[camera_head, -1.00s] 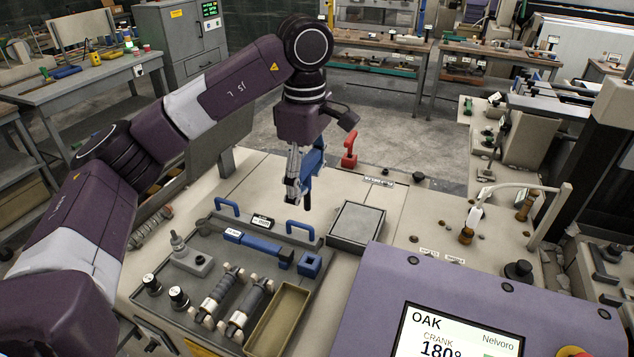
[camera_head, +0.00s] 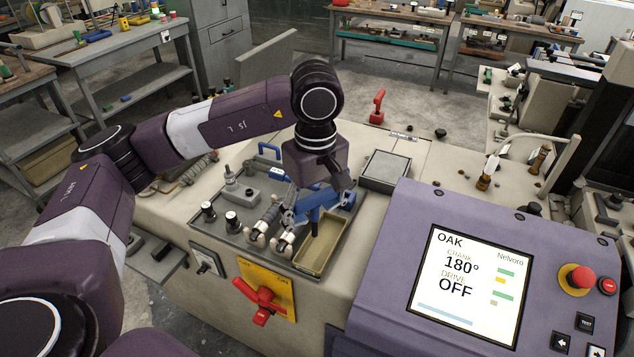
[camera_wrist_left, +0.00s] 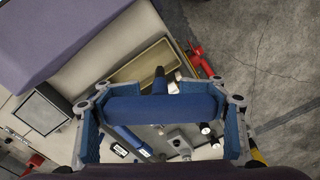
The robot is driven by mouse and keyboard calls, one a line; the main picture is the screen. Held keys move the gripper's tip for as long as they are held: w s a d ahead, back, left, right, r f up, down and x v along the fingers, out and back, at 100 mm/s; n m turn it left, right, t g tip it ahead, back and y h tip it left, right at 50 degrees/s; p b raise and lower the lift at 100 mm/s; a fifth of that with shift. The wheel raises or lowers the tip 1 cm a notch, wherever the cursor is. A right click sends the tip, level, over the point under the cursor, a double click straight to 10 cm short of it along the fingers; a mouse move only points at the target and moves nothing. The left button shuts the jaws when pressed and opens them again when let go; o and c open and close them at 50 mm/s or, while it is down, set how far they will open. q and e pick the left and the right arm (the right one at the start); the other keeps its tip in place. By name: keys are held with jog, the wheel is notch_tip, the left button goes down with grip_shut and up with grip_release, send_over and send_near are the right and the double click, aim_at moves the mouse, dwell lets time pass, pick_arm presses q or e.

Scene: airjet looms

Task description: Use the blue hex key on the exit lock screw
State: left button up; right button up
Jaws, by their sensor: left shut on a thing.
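My left gripper (camera_head: 312,205) is shut on the blue hex key (camera_head: 320,199), above the tool tray (camera_head: 206,235). In the left wrist view the blue handle (camera_wrist_left: 165,108) lies crosswise between the two fingers (camera_wrist_left: 163,120). Its dark shaft points away from the gripper toward the tan bin (camera_wrist_left: 143,67). In the head view the shaft hangs down over the same bin (camera_head: 303,264); I cannot tell whether it touches anything. I cannot make out the exit lock screw in either view. My right gripper is out of view.
The purple control panel (camera_head: 385,260) reads crank 180°, drive OFF. A red rotary switch (camera_head: 262,300) is on the front face. Wooden posts (camera_head: 485,178) stand on the deck at right.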

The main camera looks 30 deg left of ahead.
pick_arm(q)
jog(key=s+d+f+m, duration=0.2)
jog(key=s+f+m, duration=0.4)
jog(key=f, duration=0.2)
jog(key=s+d+f+m, duration=0.3)
jog(key=s+f+m, duration=0.3)
jog(key=f, duration=0.3)
jog(key=shift+s, duration=0.8)
